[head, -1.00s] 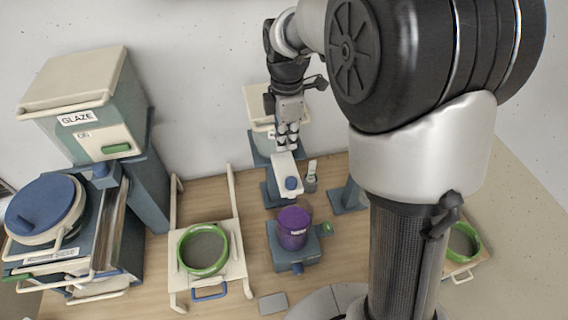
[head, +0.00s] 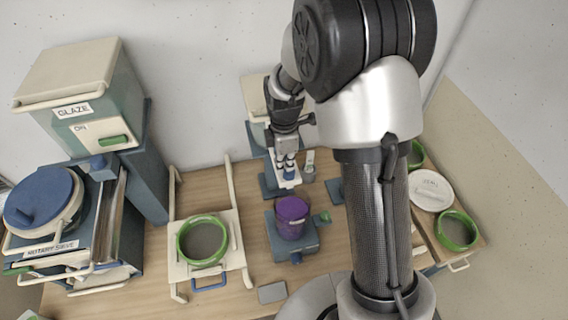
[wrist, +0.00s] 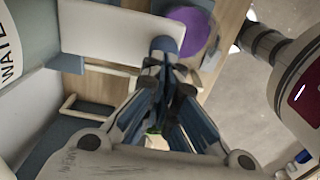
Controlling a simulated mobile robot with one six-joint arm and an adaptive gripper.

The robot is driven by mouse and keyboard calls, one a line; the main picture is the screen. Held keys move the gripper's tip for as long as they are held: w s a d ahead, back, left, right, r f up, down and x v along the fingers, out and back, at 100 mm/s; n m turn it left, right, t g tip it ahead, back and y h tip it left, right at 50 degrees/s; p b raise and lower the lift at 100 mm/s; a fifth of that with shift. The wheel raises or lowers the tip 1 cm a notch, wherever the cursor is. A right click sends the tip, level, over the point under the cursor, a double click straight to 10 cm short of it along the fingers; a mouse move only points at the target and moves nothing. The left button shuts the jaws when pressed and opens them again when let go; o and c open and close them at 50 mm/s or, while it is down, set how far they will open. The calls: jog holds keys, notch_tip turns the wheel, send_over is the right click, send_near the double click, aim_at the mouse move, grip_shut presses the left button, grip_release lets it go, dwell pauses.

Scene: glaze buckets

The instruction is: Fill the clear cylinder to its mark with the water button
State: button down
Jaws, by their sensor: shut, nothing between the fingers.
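The blue water button (head: 289,173) sits on the white spout arm of the water dispenser (head: 254,98). My gripper (head: 287,161) is shut and empty, with its fingertips just above the button in the head view. In the wrist view the shut fingertips (wrist: 176,82) are close to the blue button (wrist: 163,45); I cannot tell whether they touch it. A small pale cylinder (head: 309,158) stands in a grey holder just right of the spout. Its mark and any water level are too small to make out. It cannot be made out in the wrist view.
A purple bucket (head: 292,218) stands on a blue stand in front of the dispenser. A green-rimmed sieve (head: 203,240) rests on a cream frame to the left. The glaze tank (head: 75,95) and rotary sieve (head: 42,200) stand far left. Another green ring (head: 457,230) lies right.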

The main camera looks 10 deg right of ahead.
jog(key=shift+f, duration=0.35)
jog(key=shift+f, duration=0.1)
